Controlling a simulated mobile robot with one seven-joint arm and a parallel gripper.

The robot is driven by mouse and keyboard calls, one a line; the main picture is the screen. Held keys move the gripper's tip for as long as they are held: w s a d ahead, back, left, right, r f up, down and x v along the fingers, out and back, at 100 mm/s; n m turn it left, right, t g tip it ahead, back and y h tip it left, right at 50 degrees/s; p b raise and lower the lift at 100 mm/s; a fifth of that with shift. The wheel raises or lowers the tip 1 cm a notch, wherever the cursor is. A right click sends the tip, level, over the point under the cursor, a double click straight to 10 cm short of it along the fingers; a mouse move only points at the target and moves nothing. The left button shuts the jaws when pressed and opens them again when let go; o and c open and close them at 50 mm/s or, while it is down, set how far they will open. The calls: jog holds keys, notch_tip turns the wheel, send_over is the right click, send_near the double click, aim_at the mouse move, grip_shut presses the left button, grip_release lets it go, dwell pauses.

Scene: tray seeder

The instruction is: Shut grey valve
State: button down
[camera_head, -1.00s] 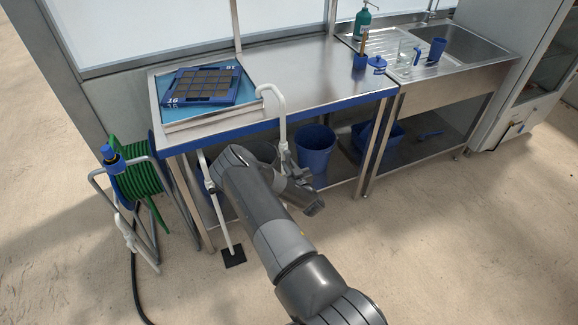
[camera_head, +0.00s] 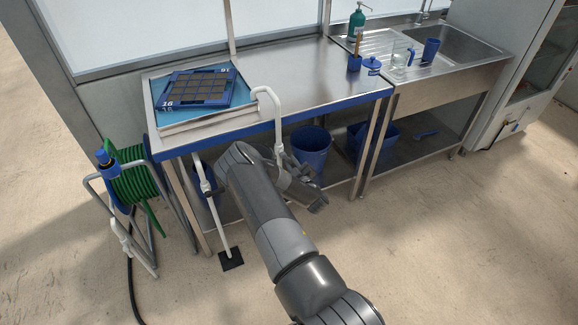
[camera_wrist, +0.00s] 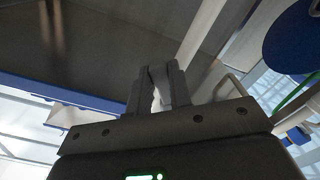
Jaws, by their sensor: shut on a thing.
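My gripper (camera_wrist: 160,76) is shut on a small pale grey piece (camera_wrist: 160,98), seen between the fingers in the wrist view. It appears to be part of the grey valve, but the fingers hide most of it, so I cannot tell its handle angle. In the head view my gripper is beside the lower end of the white bent pipe (camera_head: 279,130), below the table's front edge. My own arm partly covers that spot.
The steel table (camera_head: 320,75) with its blue front edge is above my gripper. A blue bucket (camera_head: 311,142) stands on the lower shelf to the right. A white standpipe (camera_head: 219,220) and a green hose reel (camera_head: 140,184) are to the left.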

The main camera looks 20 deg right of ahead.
jog(key=shift+d+r+n, duration=0.3)
jog(key=shift+r+n, duration=0.4)
jog(key=shift+n, duration=1.1)
jog(key=shift+d+r+n, duration=0.35)
jog(key=shift+r+n, duration=0.3)
jog(key=shift+n, duration=1.15)
jog(key=shift+d+r+n, duration=0.3)
jog(key=shift+r+n, duration=0.4)
jog(key=shift+n, duration=1.1)
jog(key=c, duration=1.3)
grip_release()
jog(key=shift+d, duration=0.1)
jog(key=shift+s, duration=0.1)
jog(key=s, duration=1)
jog(key=shift+s, duration=0.3)
